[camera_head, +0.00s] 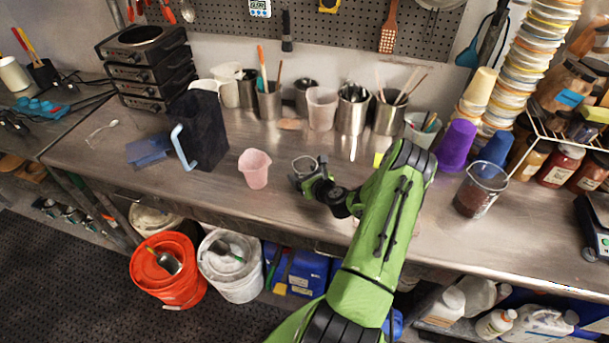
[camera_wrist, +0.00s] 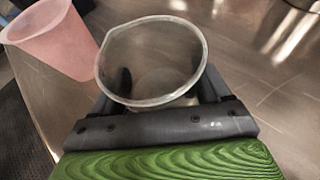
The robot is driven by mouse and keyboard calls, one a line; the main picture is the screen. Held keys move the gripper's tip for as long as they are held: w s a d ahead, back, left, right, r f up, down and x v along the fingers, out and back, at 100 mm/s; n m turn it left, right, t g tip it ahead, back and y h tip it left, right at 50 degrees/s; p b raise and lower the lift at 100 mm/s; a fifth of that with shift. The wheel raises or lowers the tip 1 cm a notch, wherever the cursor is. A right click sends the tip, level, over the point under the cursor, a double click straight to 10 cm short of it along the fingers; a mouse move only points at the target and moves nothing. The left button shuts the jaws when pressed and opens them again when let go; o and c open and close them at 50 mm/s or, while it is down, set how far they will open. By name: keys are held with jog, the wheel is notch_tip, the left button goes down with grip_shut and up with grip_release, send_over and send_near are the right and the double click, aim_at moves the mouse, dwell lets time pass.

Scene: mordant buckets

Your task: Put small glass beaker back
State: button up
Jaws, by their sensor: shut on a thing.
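The small glass beaker (camera_wrist: 152,62) is clear, with a rounded rim, and fills the middle of the wrist view. My gripper (camera_head: 309,182) is shut on it, with one finger on each side. In the head view the beaker (camera_head: 304,166) is over the steel bench, right of the pink cup. I cannot tell whether its base touches the bench. A larger clear beaker (camera_head: 481,189) with dark brown contents stands at the right on the bench.
The pink cup (camera_head: 255,168) stands close to the left of my gripper; it also shows in the wrist view (camera_wrist: 54,40). A tall dark pitcher (camera_head: 203,130) is farther left. Metal tool cups (camera_head: 353,112) line the back. The bench between my gripper and this row is mostly clear.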

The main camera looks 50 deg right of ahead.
jog(key=o, duration=1.3)
jog(key=shift+c, duration=0.2)
jog(key=shift+r, duration=0.1)
jog(key=v, duration=1.2)
jog(key=shift+d, duration=0.1)
jog(key=w+a+r+n+g+y, duration=0.2)
jog(key=a+r+n, duration=0.2)
jog(key=a+n, duration=0.35)
jog(key=w+a+r+n+g+y, duration=0.1)
jog(key=a+r+n+g+y, duration=0.15)
jog(key=a+n, duration=0.55)
jog(key=w+a+r+n+g+y, duration=0.1)
jog(key=w+a+r+n+y, duration=0.2)
jog(key=a+n, duration=0.5)
jog(key=s+a+r+n+g+h, duration=0.1)
jog(key=s+a+r+n, duration=0.3)
jog(key=s+r+n, duration=0.3)
jog(key=s+a+r+n+h, duration=0.2)
jog(key=s+a+r+n, duration=0.2)
jog(key=s+r+n, duration=0.3)
jog(key=s+n, duration=0.2)
jog(key=s, duration=0.2)
jog(key=shift+s+g, duration=0.35)
